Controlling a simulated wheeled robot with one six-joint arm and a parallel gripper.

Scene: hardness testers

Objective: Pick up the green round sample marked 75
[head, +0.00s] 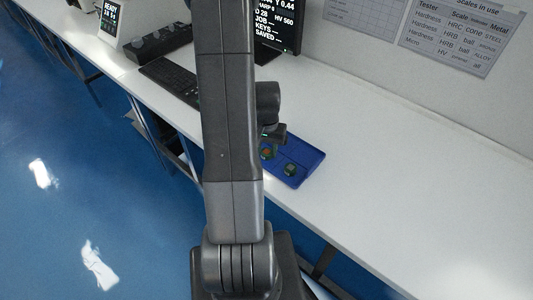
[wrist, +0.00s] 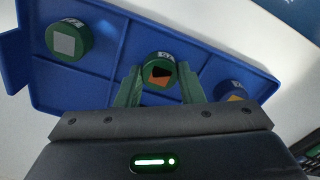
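A green round sample (wrist: 159,72) sits in the middle of the blue tray in the wrist view. Its top has an orange and black patch, and its small white label is upside down; it appears to read 75. My gripper (wrist: 160,80) is open, with one finger on each side of this sample and small gaps visible. I cannot tell how far down the fingers reach. In the head view my gripper (head: 272,138) is over the tray, partly hidden by my arm.
The blue tray (head: 307,153) lies on the white bench (head: 390,185). A keyboard (head: 170,80) and monitor (head: 277,25) stand farther back. The bench to the right is clear.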

